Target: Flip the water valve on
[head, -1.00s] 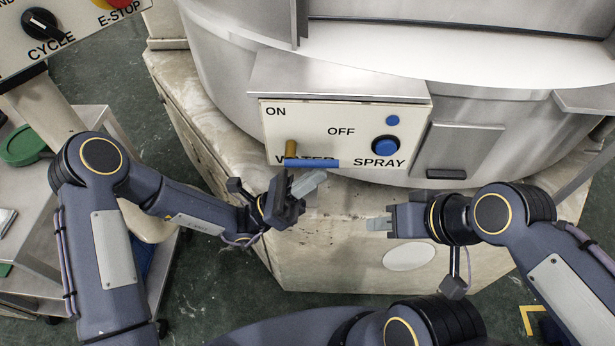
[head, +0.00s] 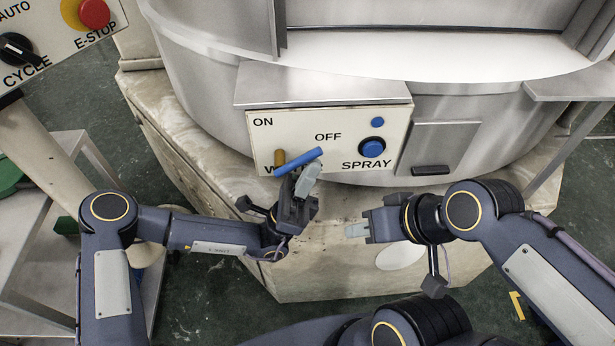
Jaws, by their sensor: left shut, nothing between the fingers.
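The water valve has a blue lever (head: 298,162) on a brass stem (head: 280,158), on the cream panel (head: 338,118) marked ON, OFF, WATER and SPRAY. The lever slants up to the right, its free end below the word OFF. My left gripper (head: 307,181) is shut and empty. Its pale fingertips are just under the lever's right part and seem to touch it from below. They and the lever hide part of the word WATER. My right gripper (head: 357,230) is below the panel to the right, apart from it; whether its fingers are parted cannot be made out.
A blue SPRAY button (head: 372,147) sits right of the lever. A control box with a red E-STOP button (head: 94,13) is at the top left. The stone-like machine base (head: 320,278) lies below the panel. A grey cart (head: 52,220) stands at the left.

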